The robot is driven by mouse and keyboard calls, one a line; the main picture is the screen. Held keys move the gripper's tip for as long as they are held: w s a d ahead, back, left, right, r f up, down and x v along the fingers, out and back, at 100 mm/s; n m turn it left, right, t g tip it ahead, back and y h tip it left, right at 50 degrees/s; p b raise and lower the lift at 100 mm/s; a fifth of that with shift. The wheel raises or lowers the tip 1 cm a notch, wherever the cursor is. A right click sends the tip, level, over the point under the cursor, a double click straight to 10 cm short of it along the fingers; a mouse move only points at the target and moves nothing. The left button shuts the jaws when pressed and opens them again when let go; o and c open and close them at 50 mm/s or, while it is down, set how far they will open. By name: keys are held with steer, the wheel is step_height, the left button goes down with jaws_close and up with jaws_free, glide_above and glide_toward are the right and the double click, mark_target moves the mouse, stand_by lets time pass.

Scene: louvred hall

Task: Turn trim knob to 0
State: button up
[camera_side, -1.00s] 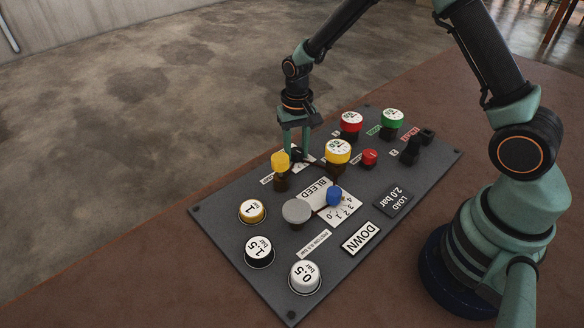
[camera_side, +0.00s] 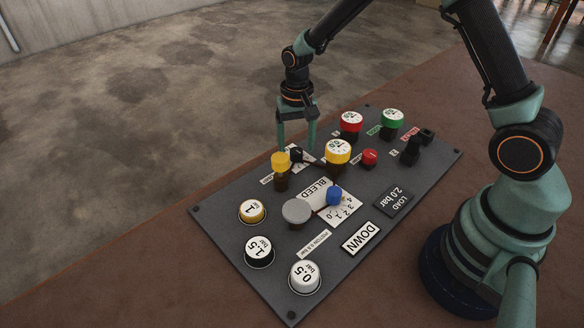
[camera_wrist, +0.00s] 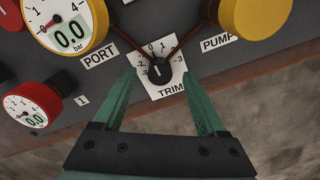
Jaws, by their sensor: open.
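The trim knob (camera_wrist: 159,72) is a small black knob with a white pointer line, on a white dial plate (camera_wrist: 150,90) marked TRIM. In the wrist view the pointer line is close to upright, toward the top of the scale near the 0; its exact reading is too small to be sure of. The knob also shows in the side view (camera_side: 296,154). My gripper (camera_wrist: 160,74) is open, its green fingertips one on each side of the knob in the wrist view, apart from it. In the side view my gripper (camera_side: 297,149) hangs just above the knob.
A yellow knob (camera_side: 280,161) and a yellow-rimmed gauge (camera_side: 338,153) stand close on either side. A red gauge (camera_side: 351,124) and red button (camera_side: 370,158) are farther right. The panel's far edge is just behind the trim knob.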

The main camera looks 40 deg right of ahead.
mark_target(296, 151)
steer(key=shift+r, duration=2.55)
step_height(296, 151, up, 11)
steer(key=s+d+r+n+t, duration=0.1)
steer(key=s+r+n+t, duration=0.1)
steer(key=s, duration=0.5)
steer(key=s+d+r+n+t, duration=0.1)
steer(key=s+r+n+t, duration=0.2)
steer(key=s, duration=0.5)
steer(key=shift+s+r+n+t, duration=0.15)
steer(key=shift+r+n+t, duration=0.15)
steer(key=shift+n, duration=0.1)
